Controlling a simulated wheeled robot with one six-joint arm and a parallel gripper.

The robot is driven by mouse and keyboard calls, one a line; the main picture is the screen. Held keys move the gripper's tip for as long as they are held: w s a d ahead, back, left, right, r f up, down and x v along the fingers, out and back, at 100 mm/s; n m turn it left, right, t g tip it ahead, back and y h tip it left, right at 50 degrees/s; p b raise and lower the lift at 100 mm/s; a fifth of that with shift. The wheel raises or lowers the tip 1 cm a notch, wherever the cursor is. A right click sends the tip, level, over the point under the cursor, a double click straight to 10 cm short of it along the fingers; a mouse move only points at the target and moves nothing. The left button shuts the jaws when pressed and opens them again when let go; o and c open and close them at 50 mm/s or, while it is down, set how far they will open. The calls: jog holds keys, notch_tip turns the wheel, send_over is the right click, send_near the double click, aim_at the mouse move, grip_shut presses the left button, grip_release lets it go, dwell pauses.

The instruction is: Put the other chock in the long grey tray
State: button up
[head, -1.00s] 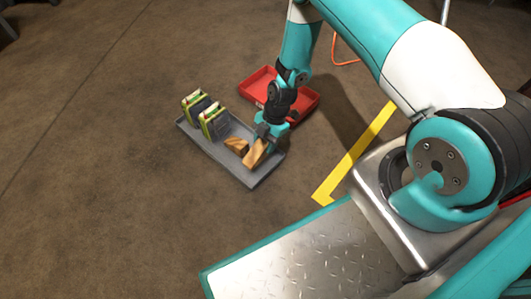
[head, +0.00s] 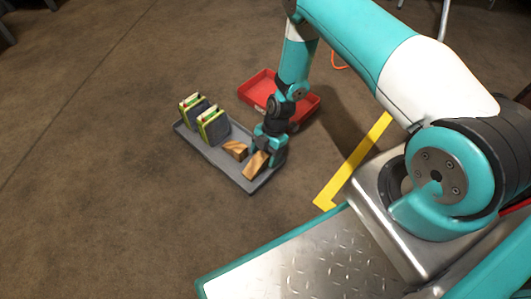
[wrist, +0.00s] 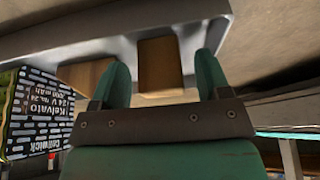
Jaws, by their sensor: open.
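The long grey tray (head: 215,155) lies on the floor left of my arm. Two wooden chocks are in its near right half: one chock (head: 235,149) toward the middle and another chock (head: 256,165) closer to the near end. My gripper (head: 268,155) is low at the tray's right end, beside the nearer chock. In the wrist view my gripper (wrist: 160,82) is open, with a chock (wrist: 159,65) showing between and beyond its fingertips. The other chock (wrist: 85,75) is partly hidden behind the left finger. I cannot tell whether the fingers touch either chock.
Two green-and-dark battery packs (head: 203,117) stand upright in the tray's far left part; one label (wrist: 38,110) fills the left of the wrist view. A red tray (head: 262,84) lies behind my gripper. Yellow floor tape (head: 355,160) runs to the right. The floor at left is clear.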

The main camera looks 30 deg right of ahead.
jog(key=p+v, duration=0.8)
jog(key=v, duration=0.4)
jog(key=s+a+r+m, duration=0.1)
jog(key=a+r+m, duration=0.25)
jog(key=r, duration=0.95)
jog(key=a+r+m, duration=0.3)
jog(key=a+r, duration=0.2)
jog(key=r, duration=0.8)
jog(key=s+a+r+m+t, duration=0.1)
jog(key=s+a+r+m, duration=0.2)
jog(key=s+r+m, duration=0.5)
jog(key=s+r, duration=0.8)
jog(key=s, duration=0.4)
jog(key=shift+r+m+t, duration=0.3)
jog(key=shift+r+m, duration=0.05)
jog(key=shift+a, duration=0.15)
